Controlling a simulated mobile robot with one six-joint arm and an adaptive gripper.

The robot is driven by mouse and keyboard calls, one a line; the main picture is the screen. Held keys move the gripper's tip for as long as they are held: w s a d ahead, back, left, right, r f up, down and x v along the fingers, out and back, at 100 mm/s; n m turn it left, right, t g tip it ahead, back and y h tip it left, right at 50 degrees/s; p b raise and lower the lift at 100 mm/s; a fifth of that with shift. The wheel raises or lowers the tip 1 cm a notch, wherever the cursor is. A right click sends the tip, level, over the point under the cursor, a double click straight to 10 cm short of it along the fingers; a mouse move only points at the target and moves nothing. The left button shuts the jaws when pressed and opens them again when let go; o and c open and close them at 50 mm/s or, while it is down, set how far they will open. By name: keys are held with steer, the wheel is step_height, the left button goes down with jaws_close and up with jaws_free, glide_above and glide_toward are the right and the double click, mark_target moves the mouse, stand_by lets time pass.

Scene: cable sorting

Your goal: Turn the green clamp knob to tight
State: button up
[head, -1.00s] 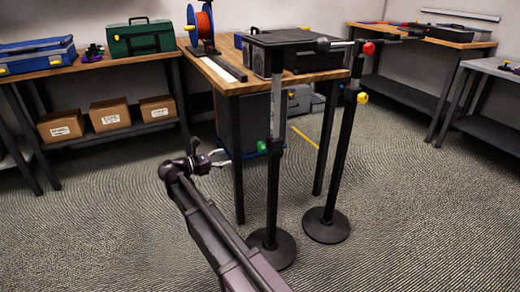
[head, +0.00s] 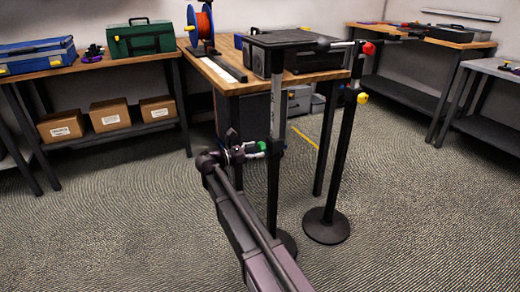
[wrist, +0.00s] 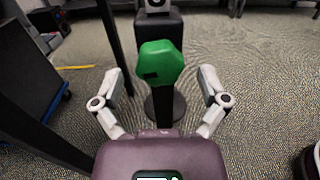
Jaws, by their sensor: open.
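The green clamp knob (head: 263,146) sits on the left side of the clamp on a black stand (head: 273,195) with a round base. In the wrist view the green knob (wrist: 161,63) is centred ahead, between and a little beyond the open fingers. It has a dark slot on its left face. My gripper (head: 258,149) is at the knob in the head view, with its fingers on either side. In the wrist view my gripper (wrist: 161,88) is open and empty, and no finger visibly touches the knob.
A second stand (head: 340,160) with a yellow knob (head: 362,97) and a red knob (head: 368,48) stands to the right. A wooden table (head: 235,82) is close behind, its legs near the stands. Floor at left is clear.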

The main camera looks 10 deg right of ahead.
steer(key=shift+x, duration=0.85)
steer(key=c, duration=1.1)
